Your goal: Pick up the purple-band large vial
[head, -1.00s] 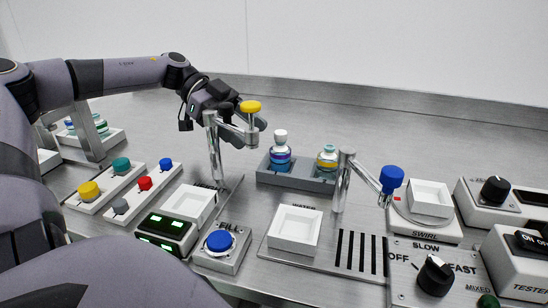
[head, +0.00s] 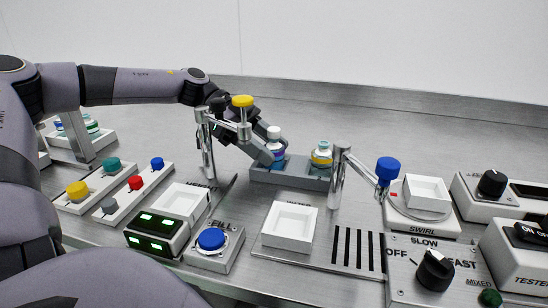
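The purple-band large vial (head: 280,153) has a white cap and stands upright in the left part of a grey rack at the back middle. My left gripper (head: 268,152) has come in from the left behind the yellow-capped metal post, and its fingers are at the vial's left side. They hide part of the vial's body. I cannot tell whether the fingers touch the vial or how far apart they are. My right gripper is not in view.
A yellow-band vial (head: 321,157) with a teal cap stands in the rack's (head: 292,175) right part. The yellow-topped metal post (head: 207,145) stands close in front of my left arm. A blue-tipped spout (head: 388,168) stands right of the rack. The counter behind is clear.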

